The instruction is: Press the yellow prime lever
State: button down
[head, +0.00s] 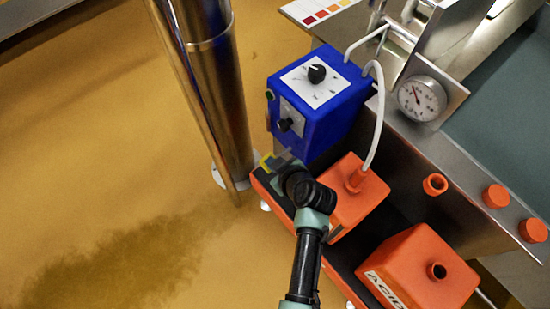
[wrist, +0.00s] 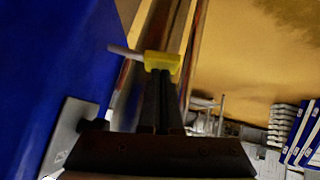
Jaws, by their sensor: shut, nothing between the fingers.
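The yellow prime lever (wrist: 157,61) shows in the wrist view at the fingertips, with a pale rod sticking out to its left. In the head view only a small yellow patch (head: 266,162) of it shows, beside the lower left of the blue pump box (head: 335,115). My gripper (wrist: 163,76) is shut and empty, with its fingers pointing at the lever. The tips overlap the lever's lower edge in the wrist view; I cannot tell whether they touch it. In the head view my gripper (head: 276,161) hides part of the lever.
A steel column (head: 215,90) stands close to the left of my gripper. Orange canisters (head: 352,205), one labelled ACID (head: 420,270), stand in a tray to the right. A white hose (head: 378,120) joins one canister. A dial gauge (head: 421,98) sits further right. Open floor lies left.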

aim_at(270, 172)
jog(key=f+b, duration=0.1)
jog(key=f+n+t+h+b, duration=0.1)
jog(key=f+b, duration=0.1)
jog(key=shift+s+a+t+h, duration=0.3)
jog(key=shift+a, duration=0.1)
jog(key=shift+f+b, duration=0.1)
jog(key=shift+b, duration=0.3)
jog(key=shift+f, duration=0.15)
